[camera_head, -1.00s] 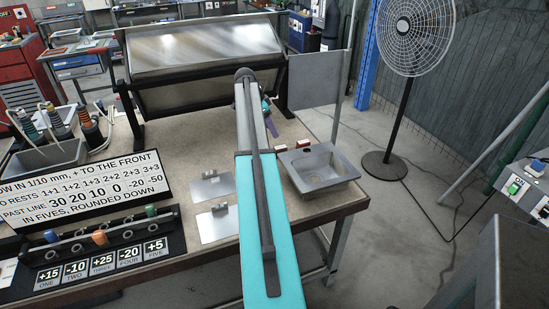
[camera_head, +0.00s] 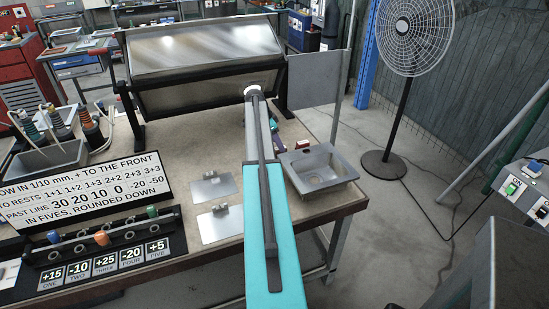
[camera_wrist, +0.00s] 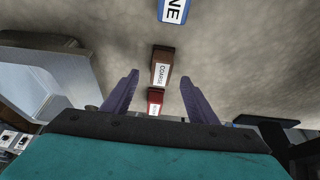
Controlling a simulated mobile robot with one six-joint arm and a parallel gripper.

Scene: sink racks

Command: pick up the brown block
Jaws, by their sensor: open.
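The brown block (camera_wrist: 162,56) shows in the wrist view with a white label reading COARSE. It rests on the bench top. My gripper (camera_wrist: 160,75) is open, with its two purple fingers on either side of the block's line in the picture. Nothing is held. Whether the fingertips reach down to the block's height I cannot tell. In the head view my arm hides most of the gripper, and the small blocks beside the basin are too small to tell apart.
A red block (camera_wrist: 155,97) lies close to the brown one, and a blue-edged labelled block (camera_wrist: 173,10) lies on its other side. A grey metal basin (camera_head: 322,170) stands close by on the bench. A tilted metal panel (camera_head: 200,50) stands at the back.

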